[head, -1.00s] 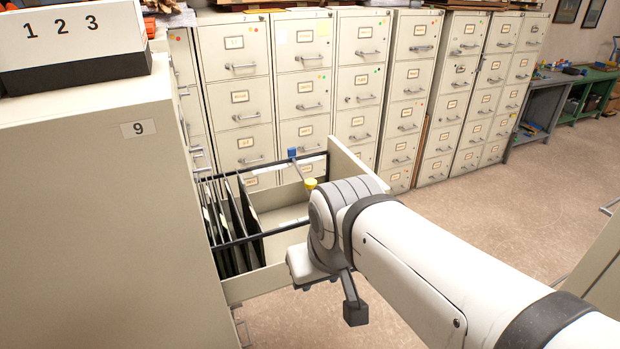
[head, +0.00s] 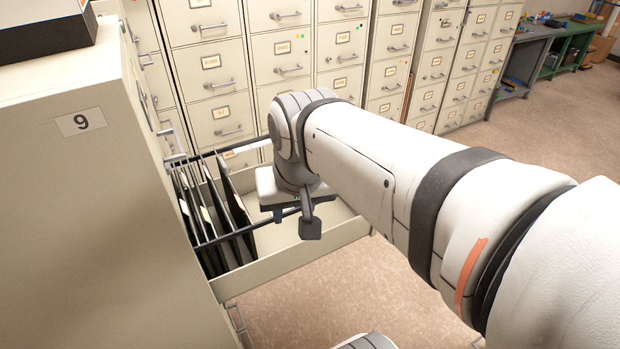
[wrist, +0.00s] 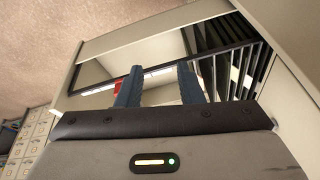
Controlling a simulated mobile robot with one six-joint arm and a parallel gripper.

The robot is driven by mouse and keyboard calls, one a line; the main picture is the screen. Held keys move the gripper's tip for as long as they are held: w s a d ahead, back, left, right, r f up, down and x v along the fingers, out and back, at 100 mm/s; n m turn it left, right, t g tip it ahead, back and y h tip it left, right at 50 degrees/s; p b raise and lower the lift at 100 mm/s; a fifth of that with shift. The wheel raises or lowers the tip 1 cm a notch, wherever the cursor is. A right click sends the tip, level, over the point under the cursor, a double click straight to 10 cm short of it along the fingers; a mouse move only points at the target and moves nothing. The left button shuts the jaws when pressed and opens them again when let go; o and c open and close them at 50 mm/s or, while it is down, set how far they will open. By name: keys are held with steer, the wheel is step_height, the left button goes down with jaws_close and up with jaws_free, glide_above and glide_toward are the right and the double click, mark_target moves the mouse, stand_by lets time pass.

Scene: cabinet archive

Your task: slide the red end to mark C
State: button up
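A small red piece (wrist: 117,87), likely the red end, shows beside the left finger in the wrist view, partly hidden by it. It is close to a dark rail (wrist: 225,53) and a pale strip (wrist: 158,73). My gripper (wrist: 158,82) has two blue fingers standing apart with nothing visible between them. Whether a finger touches the red piece I cannot tell. I cannot make out mark C.
Dark hanging folders (head: 203,222) fill the drawer's left part; its right part looks empty. Cabinet 9 (head: 90,190) stands close on the left. A row of beige cabinets (head: 285,75) stands behind the drawer. Open floor (head: 330,295) lies in front.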

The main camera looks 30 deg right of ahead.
steer(key=w+d+m+g+b, duration=0.1)
steer(key=w+d+m+b, duration=0.1)
steer(key=m, duration=0.3)
steer(key=w+d+m+g+b, duration=0.1)
steer(key=w+d+m+b, duration=0.2)
steer(key=w+d+m, duration=0.2)
steer(key=w+d+f+m+g+b, duration=0.1)
steer(key=w+d+m+b, duration=0.2)
steer(key=w+d+m, duration=0.1)
steer(key=shift+w+f+m, duration=0.1)
steer(key=shift+w+m, duration=0.15)
steer(key=shift+m, duration=0.25)
steer(key=shift+d+f, duration=0.15)
step_height(320, 180, down, 7)
steer(key=shift+f, duration=0.1)
jaws_close()
